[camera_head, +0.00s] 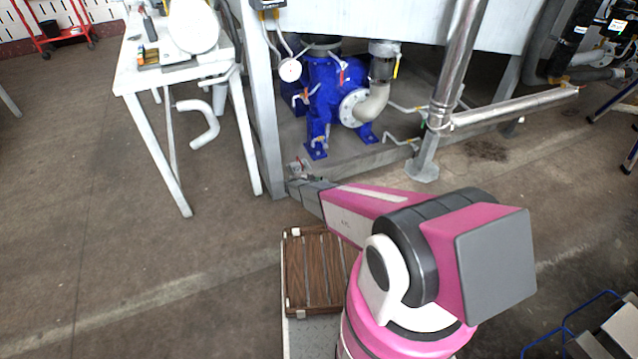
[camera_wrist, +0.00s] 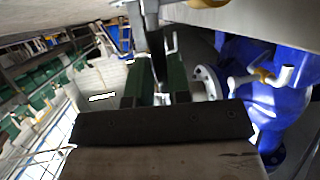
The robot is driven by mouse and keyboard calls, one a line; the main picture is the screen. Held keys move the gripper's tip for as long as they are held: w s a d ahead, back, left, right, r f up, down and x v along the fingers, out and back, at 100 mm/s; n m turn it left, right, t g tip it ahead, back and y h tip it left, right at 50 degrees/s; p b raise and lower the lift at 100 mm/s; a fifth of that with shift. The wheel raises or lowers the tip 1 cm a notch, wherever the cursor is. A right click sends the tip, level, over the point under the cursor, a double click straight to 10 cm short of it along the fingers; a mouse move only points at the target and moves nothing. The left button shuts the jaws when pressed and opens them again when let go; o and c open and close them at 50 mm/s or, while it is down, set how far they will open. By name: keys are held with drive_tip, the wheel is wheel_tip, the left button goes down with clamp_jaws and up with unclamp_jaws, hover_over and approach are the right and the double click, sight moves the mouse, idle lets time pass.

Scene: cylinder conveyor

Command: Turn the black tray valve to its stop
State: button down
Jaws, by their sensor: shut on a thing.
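In the wrist view my gripper (camera_wrist: 158,78) shows its two dark green fingers on either side of a black handle, which I take for the black tray valve (camera_wrist: 156,48). The fingers are shut on this handle. A light grey metal part stands at the top of the handle, under a pale overhead surface. In the head view my arm reaches away to the left, and its end (camera_head: 303,187) is low beside a grey frame leg. The valve cannot be made out clearly there, and the stop is not distinguishable.
A blue pump (camera_head: 328,88) stands behind the frame leg (camera_head: 266,120); blue machinery also fills the right of the wrist view (camera_wrist: 270,95). A white table (camera_head: 135,80) stands at left. A brown slatted crate (camera_head: 297,275) is near my base. Floor at left is clear.

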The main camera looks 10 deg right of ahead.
drive_tip(key=shift+a, duration=0.1)
drive_tip(key=c, duration=1.1)
unclamp_jaws()
drive_tip(key=v, duration=1)
drive_tip(key=shift+s+a, duration=0.2)
drive_tip(key=shift+a, duration=0.1)
drive_tip(key=shift+r, duration=0.1)
